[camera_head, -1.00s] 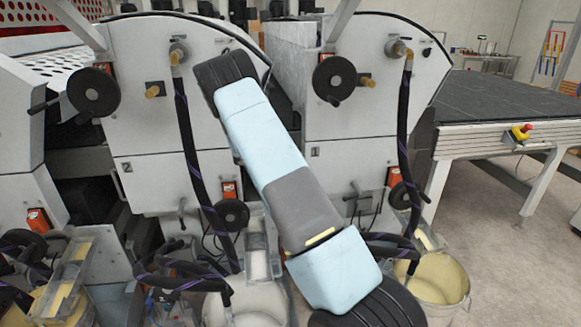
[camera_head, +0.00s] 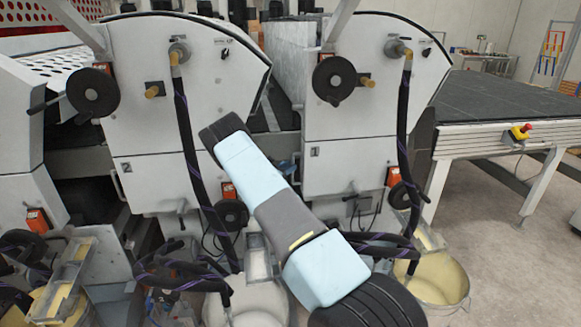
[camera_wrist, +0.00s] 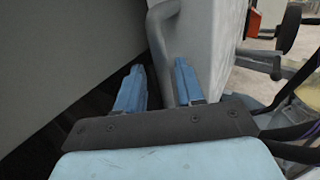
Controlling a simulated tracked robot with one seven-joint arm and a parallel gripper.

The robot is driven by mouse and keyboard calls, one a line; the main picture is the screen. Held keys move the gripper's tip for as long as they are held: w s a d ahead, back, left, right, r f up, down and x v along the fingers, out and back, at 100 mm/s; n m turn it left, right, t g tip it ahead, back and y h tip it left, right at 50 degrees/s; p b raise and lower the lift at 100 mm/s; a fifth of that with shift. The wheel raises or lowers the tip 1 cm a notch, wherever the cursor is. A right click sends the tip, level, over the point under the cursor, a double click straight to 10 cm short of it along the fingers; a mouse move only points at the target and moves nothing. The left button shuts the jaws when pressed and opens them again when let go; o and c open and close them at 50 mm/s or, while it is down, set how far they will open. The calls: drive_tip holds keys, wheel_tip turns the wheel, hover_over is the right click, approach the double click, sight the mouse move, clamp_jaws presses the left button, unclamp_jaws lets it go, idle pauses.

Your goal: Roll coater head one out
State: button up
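Coater head one (camera_head: 350,120) is the right-hand white machine head, marked 1, in the head view. Its pale side also shows in the wrist view (camera_wrist: 215,50). A grey curved bar handle (camera_wrist: 162,45) stands on its edge in the wrist view. My gripper (camera_wrist: 159,68) has two blue fingers, spread apart. The handle's lower part lies between the fingers, with gaps visible on both sides; contact cannot be seen. In the head view my arm reaches to the lower left of head one, and the handle is largely hidden there.
Coater head two (camera_head: 180,110) stands to the left, with a dark gap between the heads. Black hoses (camera_head: 403,140) hang in front. A yellowish bucket (camera_head: 438,278) and a pale bucket (camera_head: 255,305) stand below. A dark-topped conveyor table (camera_head: 510,100) is at right.

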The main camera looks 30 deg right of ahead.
drive_tip(key=shift+x, duration=1.5)
drive_tip(key=shift+r, duration=0.1)
clamp_jaws()
drive_tip(key=shift+a, duration=0.1)
drive_tip(key=shift+w+r, duration=0.1)
